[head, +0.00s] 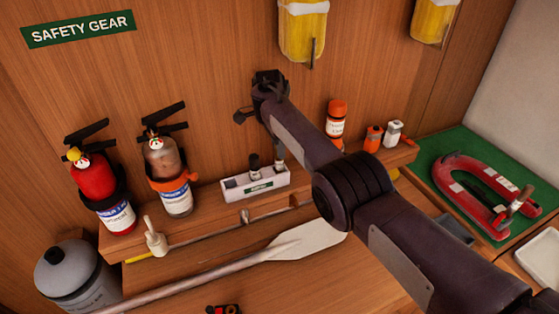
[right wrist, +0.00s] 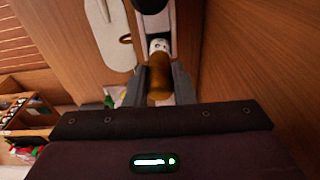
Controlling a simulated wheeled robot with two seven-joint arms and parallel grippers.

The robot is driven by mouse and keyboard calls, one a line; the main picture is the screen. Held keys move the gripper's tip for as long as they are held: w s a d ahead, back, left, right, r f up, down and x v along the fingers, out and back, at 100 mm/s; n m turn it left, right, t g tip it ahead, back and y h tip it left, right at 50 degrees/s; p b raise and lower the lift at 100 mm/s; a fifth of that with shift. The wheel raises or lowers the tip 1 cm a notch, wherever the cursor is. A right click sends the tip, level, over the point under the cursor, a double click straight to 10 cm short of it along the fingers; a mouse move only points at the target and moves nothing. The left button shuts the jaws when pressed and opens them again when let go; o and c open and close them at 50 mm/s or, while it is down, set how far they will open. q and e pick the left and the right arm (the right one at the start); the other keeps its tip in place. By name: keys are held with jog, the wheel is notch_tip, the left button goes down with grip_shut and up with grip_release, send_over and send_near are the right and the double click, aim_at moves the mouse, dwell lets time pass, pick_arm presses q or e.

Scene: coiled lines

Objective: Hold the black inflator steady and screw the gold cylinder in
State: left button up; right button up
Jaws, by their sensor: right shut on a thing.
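My right gripper (right wrist: 159,88) is shut on the gold cylinder (right wrist: 160,76), which sits between its two grey fingers in the right wrist view. The cylinder has a pale rounded end, pointing towards the white rack (right wrist: 143,42). In the head view my right forearm crosses in front and hides most of the gripper and the cylinder. The white rack (head: 240,188) stands on the wooden shelf there, with a dark upright piece (head: 255,164) in it. I cannot tell whether that piece is the black inflator. My left gripper is not in view.
Two fire extinguishers (head: 93,182) (head: 168,170) hang left of the rack. A white-bladed paddle (head: 305,241) lies below the shelf. An orange bottle (head: 337,120) and small canisters stand right on the shelf. A red horseshoe-shaped item (head: 475,180) lies on a green mat (head: 452,150).

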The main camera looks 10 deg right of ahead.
jog(key=shift+r, duration=0.1)
notch_tip(320, 180, up, 2)
jog(key=shift+r+p, duration=0.15)
jog(key=shift+p, duration=1)
jog(key=shift+r+b, duration=0.15)
jog(key=shift+b, duration=0.2)
jog(key=shift+r, duration=0.4)
